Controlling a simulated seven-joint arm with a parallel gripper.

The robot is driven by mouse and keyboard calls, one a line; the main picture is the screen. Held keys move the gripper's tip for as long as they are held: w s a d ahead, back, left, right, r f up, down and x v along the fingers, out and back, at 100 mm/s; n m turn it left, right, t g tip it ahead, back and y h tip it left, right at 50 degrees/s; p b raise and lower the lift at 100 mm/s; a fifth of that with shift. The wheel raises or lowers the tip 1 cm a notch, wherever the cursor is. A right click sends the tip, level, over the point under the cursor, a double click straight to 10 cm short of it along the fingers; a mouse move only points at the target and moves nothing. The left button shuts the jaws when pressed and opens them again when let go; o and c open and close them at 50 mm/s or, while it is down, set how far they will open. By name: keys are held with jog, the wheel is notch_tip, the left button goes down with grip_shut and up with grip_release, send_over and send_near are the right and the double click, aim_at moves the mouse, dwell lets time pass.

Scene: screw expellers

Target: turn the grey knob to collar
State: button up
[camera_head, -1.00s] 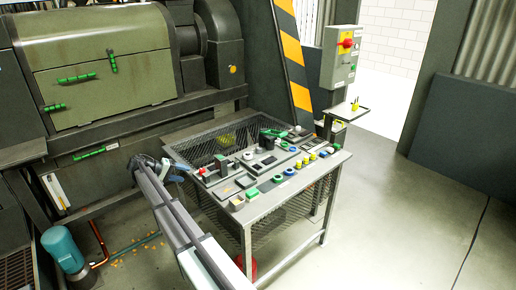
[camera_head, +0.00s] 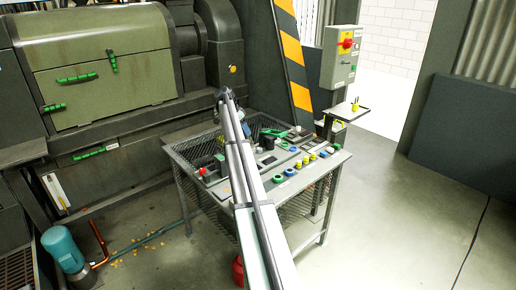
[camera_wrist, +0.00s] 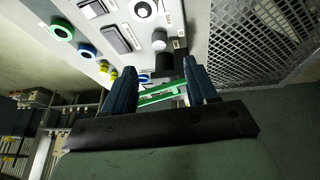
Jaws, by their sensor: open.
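A small grey knob (camera_wrist: 159,40) stands up from the light panel in the wrist view, with a small printed label beside it. A pale round dial with a black ring (camera_wrist: 143,9) sits just above it in the picture. My gripper (camera_wrist: 158,64) is open, with two dark blue fingers apart and nothing held. The grey knob appears just beyond the fingertips, between them in the picture, apart from both. A black block (camera_wrist: 165,66) shows between the fingers. In the head view my arm crosses the bench and hides part of the panel; I cannot make out the knob there.
The panel also carries green (camera_wrist: 62,30) and blue (camera_wrist: 87,50) rings, yellow buttons and rectangular switches. Metal mesh (camera_wrist: 245,40) lies to the right. A green-handled item (camera_wrist: 160,96) lies beyond the fingers. The bench (camera_head: 310,190) has free floor to its right.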

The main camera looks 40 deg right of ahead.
aim_at(259, 149)
jog(key=shift+m, duration=0.6)
jog(key=x, duration=0.4)
jog(key=d+x, duration=0.1)
jog(key=x, duration=0.4)
jog(key=r+x, duration=0.1)
jog(key=x, duration=0.4)
jog(key=shift+s+d+f, duration=0.1)
jog(key=shift+s+d, duration=0.25)
jog(key=shift+d, duration=0.05)
jog(key=c, duration=1.1)
